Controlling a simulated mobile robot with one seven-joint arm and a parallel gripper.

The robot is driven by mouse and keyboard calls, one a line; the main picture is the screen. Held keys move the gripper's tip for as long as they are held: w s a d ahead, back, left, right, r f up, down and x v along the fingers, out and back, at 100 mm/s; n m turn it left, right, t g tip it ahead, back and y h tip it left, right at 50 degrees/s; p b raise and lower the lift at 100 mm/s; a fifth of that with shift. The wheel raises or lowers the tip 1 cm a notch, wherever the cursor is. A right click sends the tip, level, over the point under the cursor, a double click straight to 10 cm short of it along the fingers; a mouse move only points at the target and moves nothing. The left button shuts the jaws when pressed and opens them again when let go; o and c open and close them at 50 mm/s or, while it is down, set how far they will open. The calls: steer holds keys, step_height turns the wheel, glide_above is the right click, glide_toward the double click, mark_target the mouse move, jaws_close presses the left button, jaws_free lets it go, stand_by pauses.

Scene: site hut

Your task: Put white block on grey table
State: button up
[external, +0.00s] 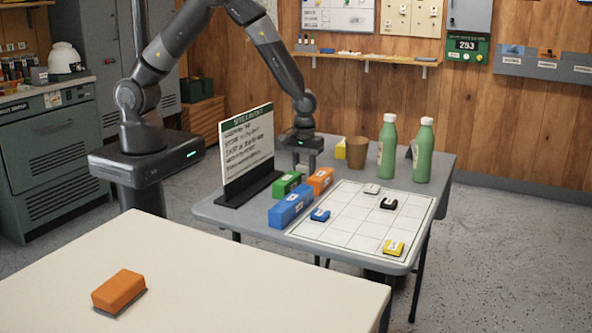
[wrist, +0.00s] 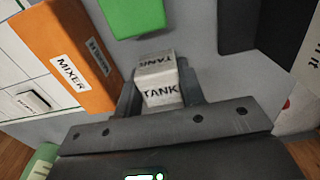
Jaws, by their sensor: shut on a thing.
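The white block (wrist: 158,92), labelled TANK, sits between the two fingers of my gripper (wrist: 160,84) in the wrist view. My gripper (external: 307,158) is shut on it, pointing down over the back left part of the grey table (external: 262,216). In the external view the block is hard to make out between the fingers. I cannot tell whether it touches the tabletop. An orange MIXER block (external: 320,180) and a green block (external: 286,183) stand close to my gripper, and both show in the wrist view.
A sign board (external: 247,148) stands left of my gripper. A blue block (external: 291,205) lies in front. A gridded sheet (external: 350,238) holds several small pieces. A brown cup (external: 357,153) and green bottles (external: 387,147) stand behind. A cream table (external: 230,290) with an orange block (external: 119,291) is nearest.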

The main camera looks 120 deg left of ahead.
mark_target(304, 164)
steer(key=shift+f, duration=0.15)
steer(key=o, duration=1)
steer(key=s+d+r+m+t, duration=0.1)
steer(key=s+d+r+m, duration=0.15)
steer(key=r, duration=0.85)
steer(key=s+d+r+m+t, duration=0.15)
steer(key=d+r, duration=0.25)
steer(key=r, duration=0.8)
steer(key=s+d+r+m+t, duration=0.1)
steer(key=s+d+r+m, duration=0.3)
steer(key=s, duration=0.3)
steer(key=s+d+r+m+t, duration=0.1)
steer(key=s+d+r+m, duration=0.3)
steer(key=s, duration=0.3)
steer(key=s+d+r+m+t, duration=0.1)
steer(key=s+d+r+m, duration=0.2)
steer(key=s+m, duration=0.3)
steer(key=shift+s+d+r, duration=0.4)
steer(key=shift+s+d, duration=0.05)
steer(key=shift+s, duration=0.05)
